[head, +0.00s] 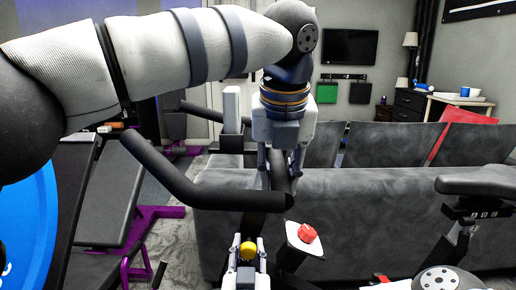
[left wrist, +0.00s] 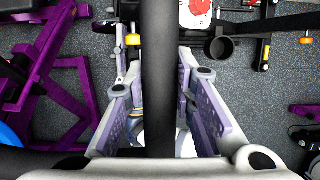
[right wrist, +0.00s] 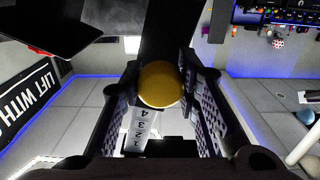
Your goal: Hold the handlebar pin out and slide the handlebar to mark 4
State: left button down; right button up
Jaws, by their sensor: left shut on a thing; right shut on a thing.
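The black handlebar (head: 205,194) runs across the middle of the head view. My left gripper (head: 280,172) reaches down from above and is shut on the bar, which passes between its fingers in the left wrist view (left wrist: 158,70). The yellow round pin (head: 248,251) is below the bar. My right gripper (head: 249,262) is shut on it from below; the yellow knob also sits between its fingers in the right wrist view (right wrist: 160,84). A pale scale with marks 1 to 4 (right wrist: 141,130) shows beside the knob, with 4 nearest it. Which mark the handlebar stands at cannot be told.
A red knob on a white-topped part (head: 307,234) is just right of the pin. A black saddle (head: 485,182) is at the right. A grey sofa (head: 370,210) stands behind. A purple-framed bench (head: 105,205) and a blue disc (head: 35,225) are at the left.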

jog(key=shift+a, duration=0.2)
jog(key=shift+w, duration=0.5)
jog(key=o, duration=1.7)
jog(key=shift+c, duration=0.2)
jog(key=o, duration=0.3)
jog(key=shift+w+d, duration=0.1)
pick_arm(q)
jog(key=shift+r, duration=0.1)
jog(key=shift+c, duration=2)
grip_release()
pick_arm(e)
jog(key=s, duration=0.9)
